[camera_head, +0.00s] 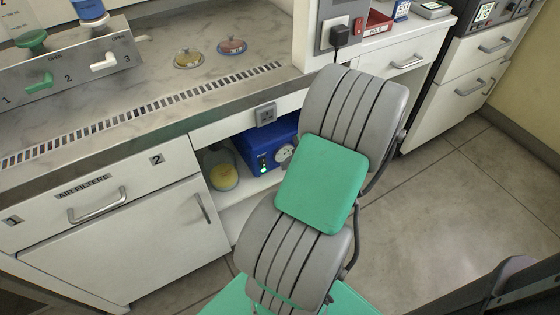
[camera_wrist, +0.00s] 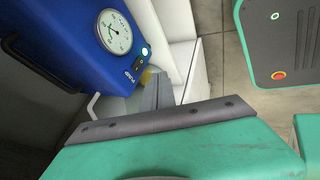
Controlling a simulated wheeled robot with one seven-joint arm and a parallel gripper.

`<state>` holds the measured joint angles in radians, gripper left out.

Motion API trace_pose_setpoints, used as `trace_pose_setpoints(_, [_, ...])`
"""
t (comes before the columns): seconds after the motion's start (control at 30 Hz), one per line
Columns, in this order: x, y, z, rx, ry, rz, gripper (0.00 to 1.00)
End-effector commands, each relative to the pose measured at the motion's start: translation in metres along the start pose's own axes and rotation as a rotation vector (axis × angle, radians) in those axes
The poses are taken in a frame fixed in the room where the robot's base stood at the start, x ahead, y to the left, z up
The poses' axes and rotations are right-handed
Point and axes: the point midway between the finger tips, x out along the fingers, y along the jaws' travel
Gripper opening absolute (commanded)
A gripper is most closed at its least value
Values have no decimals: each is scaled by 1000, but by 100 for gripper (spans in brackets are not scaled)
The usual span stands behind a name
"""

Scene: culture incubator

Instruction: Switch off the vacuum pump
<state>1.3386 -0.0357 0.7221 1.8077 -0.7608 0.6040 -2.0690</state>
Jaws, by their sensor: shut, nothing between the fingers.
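The vacuum pump is a blue box (camera_head: 254,150) on the shelf under the counter. It has a dial gauge (camera_head: 286,153) and a small green light (camera_head: 263,160) low on its front. My arm covers its right part in the head view. In the wrist view the pump (camera_wrist: 60,40) fills the upper left, with its gauge (camera_wrist: 114,32), a lit green-white spot (camera_wrist: 145,51) and a "PUMP" label. My gripper (camera_wrist: 160,78) is shut and empty, its grey fingers just below the lit spot in the picture; I cannot tell if they touch. The head view hides the gripper behind my arm.
A yellowish round vessel (camera_head: 222,171) stands left of the pump on the shelf. Open floor (camera_head: 440,200) lies to the right.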

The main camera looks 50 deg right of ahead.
Motion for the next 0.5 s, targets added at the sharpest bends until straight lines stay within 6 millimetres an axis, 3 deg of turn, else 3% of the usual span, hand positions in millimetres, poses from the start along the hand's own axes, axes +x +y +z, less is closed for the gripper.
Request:
trace_pose_setpoints(0.3, [74,-2,0,-1,2,-4,0])
trace_pose_setpoints(0.5, [95,22,2,-1,-1,-2,0])
